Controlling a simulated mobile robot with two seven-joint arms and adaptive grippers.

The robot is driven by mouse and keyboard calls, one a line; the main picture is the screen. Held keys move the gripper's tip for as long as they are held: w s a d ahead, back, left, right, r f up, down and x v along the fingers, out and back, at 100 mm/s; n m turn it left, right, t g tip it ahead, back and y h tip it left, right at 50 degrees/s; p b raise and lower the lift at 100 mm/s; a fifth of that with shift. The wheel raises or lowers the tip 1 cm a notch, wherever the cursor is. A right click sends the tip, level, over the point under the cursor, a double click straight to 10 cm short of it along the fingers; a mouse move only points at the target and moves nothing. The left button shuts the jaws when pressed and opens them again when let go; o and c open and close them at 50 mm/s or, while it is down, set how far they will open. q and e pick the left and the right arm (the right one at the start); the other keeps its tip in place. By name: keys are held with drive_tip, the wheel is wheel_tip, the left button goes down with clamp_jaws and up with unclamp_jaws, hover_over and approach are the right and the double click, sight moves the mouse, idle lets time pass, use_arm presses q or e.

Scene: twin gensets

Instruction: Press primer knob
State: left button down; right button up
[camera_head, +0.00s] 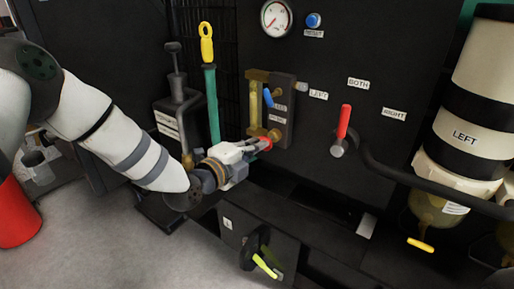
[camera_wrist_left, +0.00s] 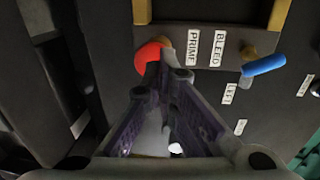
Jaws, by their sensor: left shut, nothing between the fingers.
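The red primer knob (camera_head: 266,143) sits low on the dark bleed-and-prime panel, mostly hidden by my left gripper in the head view. In the left wrist view the red knob (camera_wrist_left: 149,57) shows beside the PRIME label, its lower right part covered by my fingers. My left gripper (camera_head: 257,147) is shut and empty, with its tips at the knob. The closed fingertips (camera_wrist_left: 166,70) overlap the knob in the wrist view. Contact looks likely, but I cannot tell whether the knob is pushed in. My right gripper is not in view.
A blue lever (camera_head: 268,98) and a brass-framed sight tube (camera_head: 253,100) are just above the knob. A green handle (camera_head: 211,105) stands to the left. A red selector lever (camera_head: 344,121) and a filter marked LEFT (camera_head: 468,137) are to the right. A yellow-handled valve (camera_head: 264,265) is below.

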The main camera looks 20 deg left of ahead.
use_arm(q)
drive_tip(key=shift+w+d, duration=0.15)
drive_tip(key=shift+w, duration=0.15)
drive_tip(key=x, duration=0.2)
drive_tip(key=shift+w+d+r, duration=0.1)
drive_tip(key=shift+w+r, duration=0.1)
drive_tip(key=shift+w, duration=0.05)
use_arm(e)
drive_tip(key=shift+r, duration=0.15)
